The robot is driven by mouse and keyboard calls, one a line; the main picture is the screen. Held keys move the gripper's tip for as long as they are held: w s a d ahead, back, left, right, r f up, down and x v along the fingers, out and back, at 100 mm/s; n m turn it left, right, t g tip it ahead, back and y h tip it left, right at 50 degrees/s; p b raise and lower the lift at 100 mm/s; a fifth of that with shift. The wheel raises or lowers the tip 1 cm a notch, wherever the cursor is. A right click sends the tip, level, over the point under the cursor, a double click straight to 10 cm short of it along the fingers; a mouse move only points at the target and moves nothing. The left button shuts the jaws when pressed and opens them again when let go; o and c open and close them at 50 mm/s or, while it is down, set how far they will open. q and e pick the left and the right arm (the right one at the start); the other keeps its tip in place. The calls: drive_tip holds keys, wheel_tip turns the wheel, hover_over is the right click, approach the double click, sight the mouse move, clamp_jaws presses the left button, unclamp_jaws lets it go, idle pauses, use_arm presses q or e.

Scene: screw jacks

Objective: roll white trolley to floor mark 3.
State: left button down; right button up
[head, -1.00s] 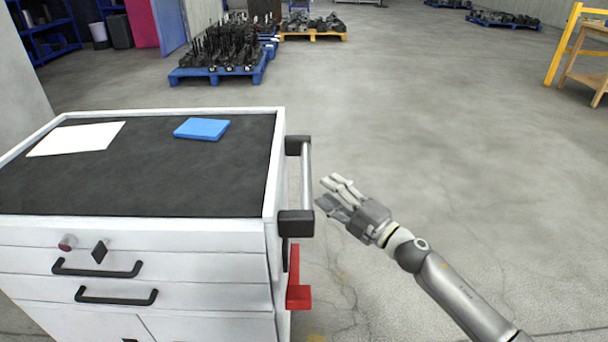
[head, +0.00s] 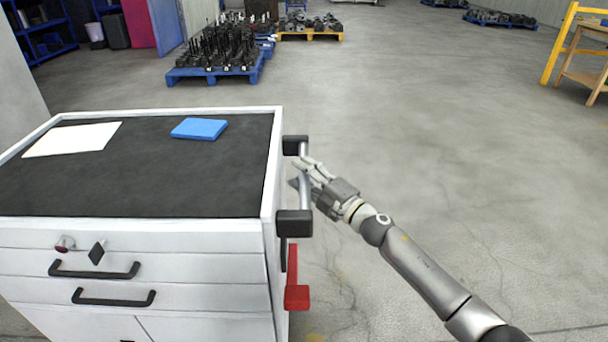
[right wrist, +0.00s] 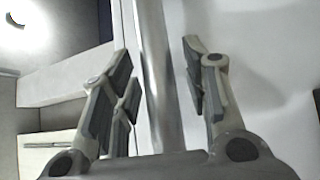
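The white trolley (head: 150,262) stands at the left of the head view, with a black top mat and drawers. Its push handle, a metal bar (head: 303,192) between two black brackets, is on its right side. My right gripper (head: 307,174) is at this bar. In the right wrist view the bar (right wrist: 160,75) runs between the open fingers of my right gripper (right wrist: 165,85), with gaps at both sides. My left gripper is out of view. I see no floor mark 3.
A blue box (head: 199,129) and a white sheet (head: 72,139) lie on the trolley top. A red pedal-like part (head: 297,297) juts out low on its right side. A blue pallet (head: 215,75) with dark parts stands behind. A yellow-framed stand (head: 561,45) is far right. The floor between is clear.

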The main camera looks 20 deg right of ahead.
clamp_jaws()
